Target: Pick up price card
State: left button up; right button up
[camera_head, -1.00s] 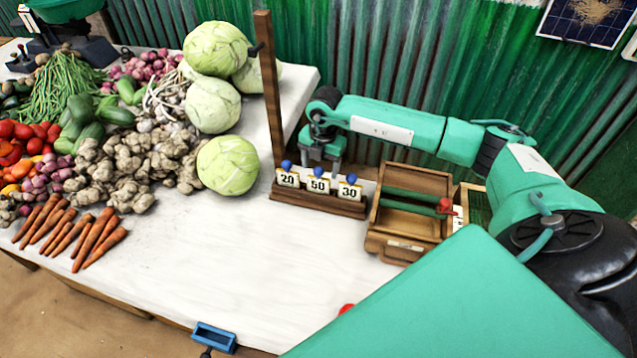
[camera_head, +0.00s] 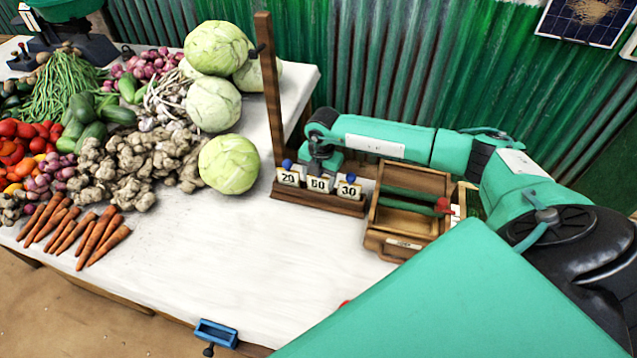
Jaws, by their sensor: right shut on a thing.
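Several price cards stand in a row in a dark wooden holder (camera_head: 300,196) on the white table. The left card reads 20 (camera_head: 288,177), the middle price card (camera_head: 318,184) seems to read 50, and the right card reads 30 (camera_head: 348,190). The left and right cards have blue knobs on top. My right gripper (camera_head: 319,168) points down and is shut on the top of the middle card, hiding its blue knob. The card is still in line with its neighbours in the holder. My left gripper is not in view.
A wooden post (camera_head: 270,90) rises behind the holder. A wooden box (camera_head: 405,215) with a green bar stands to its right. A cabbage (camera_head: 229,164) lies close on the left, with other vegetables beyond. The front middle of the table is clear.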

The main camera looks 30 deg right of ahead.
jog(key=shift+r, duration=0.1)
jog(key=shift+r, duration=0.5)
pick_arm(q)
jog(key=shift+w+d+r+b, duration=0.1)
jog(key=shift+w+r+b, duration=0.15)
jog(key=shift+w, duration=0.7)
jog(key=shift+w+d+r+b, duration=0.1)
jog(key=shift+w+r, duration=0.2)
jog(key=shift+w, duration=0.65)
pick_arm(e)
notch_tip(320, 180, up, 22)
jog(key=shift+r, duration=0.2)
